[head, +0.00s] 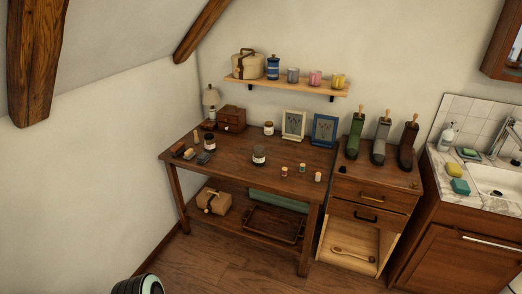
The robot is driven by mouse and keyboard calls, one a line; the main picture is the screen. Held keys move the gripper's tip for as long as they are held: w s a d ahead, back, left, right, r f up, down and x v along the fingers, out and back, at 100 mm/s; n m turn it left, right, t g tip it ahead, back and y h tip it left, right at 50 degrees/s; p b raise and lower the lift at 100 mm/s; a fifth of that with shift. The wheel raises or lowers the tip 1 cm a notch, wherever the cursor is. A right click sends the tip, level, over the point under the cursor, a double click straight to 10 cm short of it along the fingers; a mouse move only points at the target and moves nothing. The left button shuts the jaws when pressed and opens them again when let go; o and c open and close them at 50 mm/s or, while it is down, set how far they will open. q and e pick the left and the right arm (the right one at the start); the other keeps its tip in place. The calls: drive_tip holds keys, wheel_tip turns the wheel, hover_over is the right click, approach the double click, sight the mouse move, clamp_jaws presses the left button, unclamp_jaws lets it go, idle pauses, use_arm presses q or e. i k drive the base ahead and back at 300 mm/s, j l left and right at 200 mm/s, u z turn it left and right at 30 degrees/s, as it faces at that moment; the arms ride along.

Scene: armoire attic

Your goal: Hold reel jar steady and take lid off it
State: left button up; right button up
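Several lidded jars stand upright on the wooden table, and I cannot tell for sure which is the reel jar. One jar with a dark lid and pale label (259,155) stands near the table's middle. A similar dark-lidded jar (209,142) stands at the left, by the lamp. A smaller jar (269,128) stands at the back, left of the picture frames. The contents are too small to make out. Neither of my grippers is in view.
The table (235,172) also bears small bottles (302,168), dark small items (190,153), a lamp (211,98), a wooden box (232,118) and two frames (293,125). A wall shelf (290,88) hangs above. A cabinet with boots (370,190) stands right. Floor (240,268) in front is clear.

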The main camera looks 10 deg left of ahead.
sight(259, 158)
drive_tip(key=i+j+z, duration=0.1)
drive_tip(key=i+j, duration=0.3)
drive_tip(key=i, duration=0.15)
drive_tip(key=i+j+z, duration=0.1)
drive_tip(key=i+j, duration=0.35)
drive_tip(key=i, duration=0.1)
